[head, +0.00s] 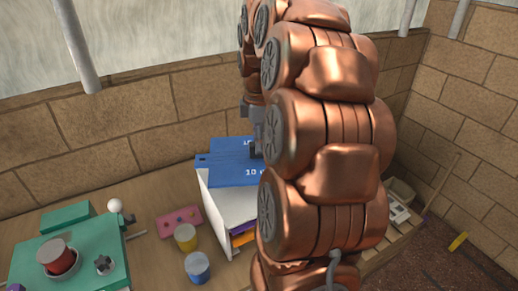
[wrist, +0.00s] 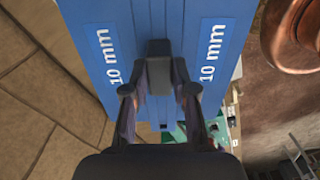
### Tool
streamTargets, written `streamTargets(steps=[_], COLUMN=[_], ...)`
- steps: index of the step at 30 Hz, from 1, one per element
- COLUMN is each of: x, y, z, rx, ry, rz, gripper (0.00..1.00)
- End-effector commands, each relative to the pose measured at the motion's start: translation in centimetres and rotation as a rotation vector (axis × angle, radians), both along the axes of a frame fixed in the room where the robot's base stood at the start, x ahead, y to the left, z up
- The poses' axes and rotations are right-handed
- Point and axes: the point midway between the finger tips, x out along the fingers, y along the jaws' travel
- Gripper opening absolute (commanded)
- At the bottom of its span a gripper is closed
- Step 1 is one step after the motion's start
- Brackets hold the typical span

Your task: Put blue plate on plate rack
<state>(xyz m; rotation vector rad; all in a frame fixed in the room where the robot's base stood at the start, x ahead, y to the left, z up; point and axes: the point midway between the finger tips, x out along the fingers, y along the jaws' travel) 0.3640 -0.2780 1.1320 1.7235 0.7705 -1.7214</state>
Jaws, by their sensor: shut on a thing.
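The blue plate (wrist: 205,55) fills the upper part of the wrist view, with white "10 mm" markings on both sides of its middle. In the head view the blue plate (head: 228,170) shows at the top of a white open-fronted box (head: 222,202), which may be the plate rack. Orange and purple edges show in the box's opening. My gripper (wrist: 160,72) is shut on a grey block-like part in the middle of the blue plate. In the head view my arm hides most of the gripper and the plate's right side. Whether the plate touches the box is unclear.
A yellow cup (head: 186,238), a blue cup (head: 197,268) and a pink plate (head: 180,221) lie left of the box. A teal surface (head: 85,262) with a red cylinder (head: 56,255) is at far left. A brick wall (head: 120,135) runs behind the wooden bench.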

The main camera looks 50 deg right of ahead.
Motion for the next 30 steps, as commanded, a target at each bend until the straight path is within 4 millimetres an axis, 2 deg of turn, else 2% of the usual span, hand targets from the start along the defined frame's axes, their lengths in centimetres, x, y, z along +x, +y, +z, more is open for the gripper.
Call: streamTargets(steps=[10, 23, 24, 30], x=[-0.1, 0.0, 0.0, 0.0], y=[0.1, 0.1, 0.1, 0.1], z=[-2.8, -3.5, -3.3, -3.3], rx=[0.001, 0.000, 0.000, 0.000], ry=[0.003, 0.001, 0.001, 0.001], rz=[0.001, 0.001, 0.000, 0.000], gripper=[0.00, 0.00, 0.31, 0.51])
